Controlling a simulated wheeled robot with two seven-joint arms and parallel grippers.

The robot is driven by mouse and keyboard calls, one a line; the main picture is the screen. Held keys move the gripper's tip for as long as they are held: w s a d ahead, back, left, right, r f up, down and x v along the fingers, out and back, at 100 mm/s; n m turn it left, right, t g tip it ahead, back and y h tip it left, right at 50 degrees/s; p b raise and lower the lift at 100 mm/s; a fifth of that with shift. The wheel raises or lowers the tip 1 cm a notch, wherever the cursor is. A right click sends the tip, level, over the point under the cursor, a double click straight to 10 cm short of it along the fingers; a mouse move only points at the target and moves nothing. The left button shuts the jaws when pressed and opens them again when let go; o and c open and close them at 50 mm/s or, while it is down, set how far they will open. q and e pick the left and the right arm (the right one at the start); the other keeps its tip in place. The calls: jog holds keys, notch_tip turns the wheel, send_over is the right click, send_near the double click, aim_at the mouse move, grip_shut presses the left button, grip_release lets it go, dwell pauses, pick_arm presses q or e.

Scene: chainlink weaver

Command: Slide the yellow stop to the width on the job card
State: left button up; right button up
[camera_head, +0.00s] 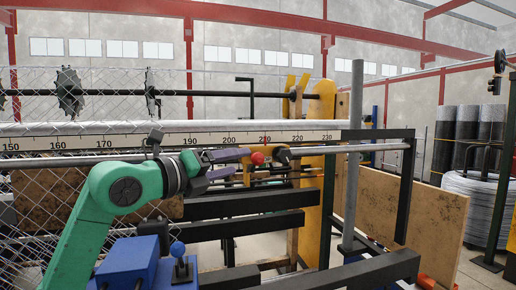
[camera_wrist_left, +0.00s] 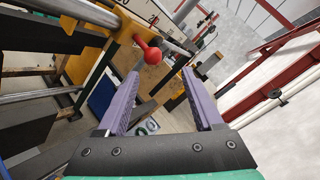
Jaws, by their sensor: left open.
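My left gripper (camera_head: 242,163) is open, its two purple fingers pointing right toward a red ball knob (camera_head: 257,158) just beyond the tips. In the left wrist view the open fingers (camera_wrist_left: 158,88) have nothing between them close up. There the red knob (camera_wrist_left: 152,54) stands beyond the tips, in front of yellow metal (camera_wrist_left: 122,47) that appears to be the stop. A scale (camera_head: 180,141) marked from 150 to 230 runs above the gripper; the knob is below about 210. No job card is readable. My right gripper is out of view.
A tall yellow post (camera_head: 320,205) stands right of the knob. Dark horizontal beams (camera_head: 245,203) lie below the gripper, and a steel rod (camera_head: 365,148) runs at knob height. Chain-link mesh (camera_head: 45,200) is at left. A grey upright pole (camera_head: 354,150) is farther right.

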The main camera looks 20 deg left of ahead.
aim_at(253, 160)
pick_arm(q)
jog(key=x, duration=0.2)
jog(key=p+x, duration=0.1)
jog(key=x, duration=0.1)
jog(key=p+x, duration=0.1)
jog(key=shift+w+a+r, duration=0.1)
jog(key=shift+w+a, duration=0.1)
jog(key=shift+w, duration=0.35)
jog(key=w, duration=0.1)
jog(key=w+p, duration=0.1)
jog(key=w+d, duration=0.1)
jog(key=shift+w+f, duration=0.2)
jog(key=shift+f, duration=0.15)
jog(key=shift+w+d+p, duration=0.15)
jog(key=shift+d+p, duration=0.05)
jog(key=shift+p, duration=0.1)
jog(key=shift+s+d, duration=0.15)
jog(key=shift+s, duration=0.05)
jog(key=shift+w, duration=0.1)
jog(key=c, duration=1)
grip_shut()
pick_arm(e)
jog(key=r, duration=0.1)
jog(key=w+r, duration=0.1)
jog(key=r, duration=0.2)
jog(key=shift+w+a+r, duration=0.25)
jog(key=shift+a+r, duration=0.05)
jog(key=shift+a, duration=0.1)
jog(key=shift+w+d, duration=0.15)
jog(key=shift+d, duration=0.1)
